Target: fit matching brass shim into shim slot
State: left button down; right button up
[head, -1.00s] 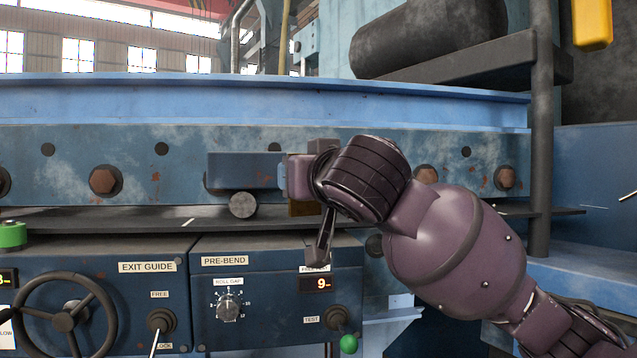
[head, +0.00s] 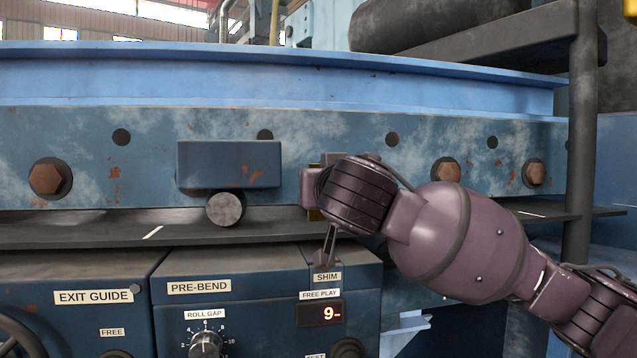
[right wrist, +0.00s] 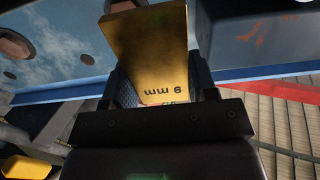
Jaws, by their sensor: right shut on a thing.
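A brass shim (right wrist: 147,50) is in my right gripper (right wrist: 160,98), clamped between its two fingers, in the right wrist view. Its marking shows upside down: "mm" and a digit that is a 6 or a 9. In the head view my right gripper (head: 314,187) is in front of the blue beam, right of a dark blue block, and a sliver of brass shows at its lower edge. Below it is the SHIM label (head: 327,277) on the control box. The shim slot itself is not clearly visible. The FREE PLAY display (head: 321,314) reads 9. My left gripper is out of view.
The dark blue block (head: 228,164) with a round roller end (head: 226,209) sits left of the gripper. A dark plate (head: 110,232) runs horizontally below. Large bolts (head: 47,178) stud the beam. The PRE-BEND box (head: 230,290) stands below, and a dark post (head: 581,130) stands at right.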

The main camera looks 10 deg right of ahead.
aim_at(324, 217)
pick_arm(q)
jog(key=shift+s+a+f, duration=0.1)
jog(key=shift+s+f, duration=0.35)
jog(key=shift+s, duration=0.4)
pick_arm(e)
jog(key=shift+s+r, duration=0.15)
jog(key=shift+s, duration=0.25)
